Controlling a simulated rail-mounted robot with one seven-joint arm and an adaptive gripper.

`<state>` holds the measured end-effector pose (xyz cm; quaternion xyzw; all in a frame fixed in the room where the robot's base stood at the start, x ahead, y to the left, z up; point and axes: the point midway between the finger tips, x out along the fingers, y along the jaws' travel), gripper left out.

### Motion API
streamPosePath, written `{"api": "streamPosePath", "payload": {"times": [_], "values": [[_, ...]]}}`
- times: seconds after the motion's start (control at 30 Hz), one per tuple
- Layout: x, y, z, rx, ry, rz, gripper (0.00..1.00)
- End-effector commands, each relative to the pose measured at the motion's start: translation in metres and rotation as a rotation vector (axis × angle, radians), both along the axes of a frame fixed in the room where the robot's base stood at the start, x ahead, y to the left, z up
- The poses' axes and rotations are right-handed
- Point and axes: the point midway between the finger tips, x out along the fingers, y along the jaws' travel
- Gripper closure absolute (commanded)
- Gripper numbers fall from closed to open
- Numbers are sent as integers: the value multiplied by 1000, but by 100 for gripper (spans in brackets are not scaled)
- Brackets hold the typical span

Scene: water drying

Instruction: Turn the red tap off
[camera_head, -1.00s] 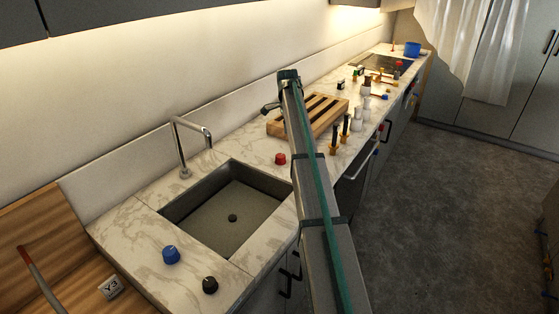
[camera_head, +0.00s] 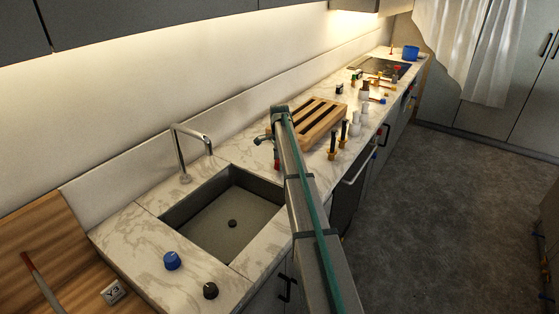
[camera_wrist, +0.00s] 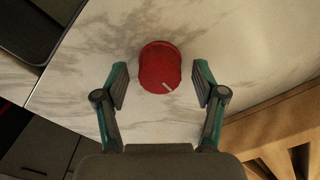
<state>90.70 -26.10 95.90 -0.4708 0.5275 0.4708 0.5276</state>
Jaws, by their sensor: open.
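The red tap (camera_wrist: 160,67) is a round red knob with a white mark, standing on the marble counter (camera_wrist: 250,40). In the wrist view it sits just beyond and between the two fingertips of my gripper (camera_wrist: 160,84). The fingers are open on either side of it, and I see no contact. In the head view my gripper (camera_head: 264,138) is over the counter to the right of the sink (camera_head: 225,220). There the red tap (camera_head: 277,160) is mostly hidden behind my arm.
A wooden slatted rack (camera_head: 312,125) is close beside my gripper. A metal faucet (camera_head: 190,150) rises behind the sink. A blue knob (camera_head: 172,260) and a black knob (camera_head: 210,290) stand in front of the sink. Several bottles and valves crowd the far counter.

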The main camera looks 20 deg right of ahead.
Motion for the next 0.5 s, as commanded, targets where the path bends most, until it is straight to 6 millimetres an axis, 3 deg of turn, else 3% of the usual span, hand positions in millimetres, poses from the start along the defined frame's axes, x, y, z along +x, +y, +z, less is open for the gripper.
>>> {"api": "streamPosePath", "payload": {"times": [0.37, 0.5], "values": [[0, 0, -6, 0, 0, 0, 30], [0, 0, -6, 0, 0, 0, 52]]}}
